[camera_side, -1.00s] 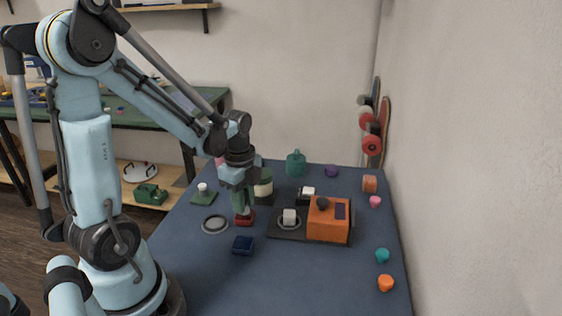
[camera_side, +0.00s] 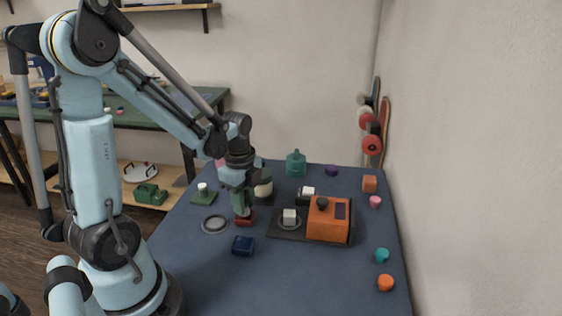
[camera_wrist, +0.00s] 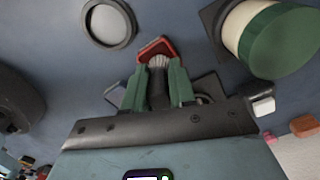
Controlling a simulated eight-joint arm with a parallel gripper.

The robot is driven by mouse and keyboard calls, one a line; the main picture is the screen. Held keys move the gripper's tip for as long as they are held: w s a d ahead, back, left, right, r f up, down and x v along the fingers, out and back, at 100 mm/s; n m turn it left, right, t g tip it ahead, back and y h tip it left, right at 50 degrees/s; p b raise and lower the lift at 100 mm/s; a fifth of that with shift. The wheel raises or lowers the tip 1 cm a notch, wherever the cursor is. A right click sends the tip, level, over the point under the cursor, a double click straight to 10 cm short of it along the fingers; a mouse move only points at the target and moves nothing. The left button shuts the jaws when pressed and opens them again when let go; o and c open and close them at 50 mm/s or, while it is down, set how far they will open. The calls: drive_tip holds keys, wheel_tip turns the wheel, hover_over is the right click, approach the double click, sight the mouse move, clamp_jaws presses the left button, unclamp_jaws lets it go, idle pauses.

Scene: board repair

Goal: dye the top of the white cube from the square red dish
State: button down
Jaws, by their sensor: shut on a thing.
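The white cube (camera_side: 289,215) sits on a round ring on a dark plate, left of an orange machine, in the side view. The square red dish (camera_side: 246,221) lies on the blue table left of that plate; it also shows at the top middle of the wrist view (camera_wrist: 152,47). My gripper (camera_side: 241,212) is over the dish, its green fingers pointing down. In the wrist view my gripper (camera_wrist: 162,85) is shut on a dark tool with a pale, ridged tip (camera_wrist: 158,67). The tip is at the dish; whether it touches the bottom is hidden.
The orange machine (camera_side: 328,220) stands right of the cube. A blue square dish (camera_side: 242,245) lies in front, a grey ring (camera_side: 215,224) left. A cream jar with a green lid (camera_wrist: 283,40) stands close behind. Small coloured pieces lie along the right edge. The front of the table is clear.

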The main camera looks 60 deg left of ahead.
drive_tip(key=shift+f, duration=0.3)
idle(0.6)
drive_tip(key=shift+r, duration=3.55)
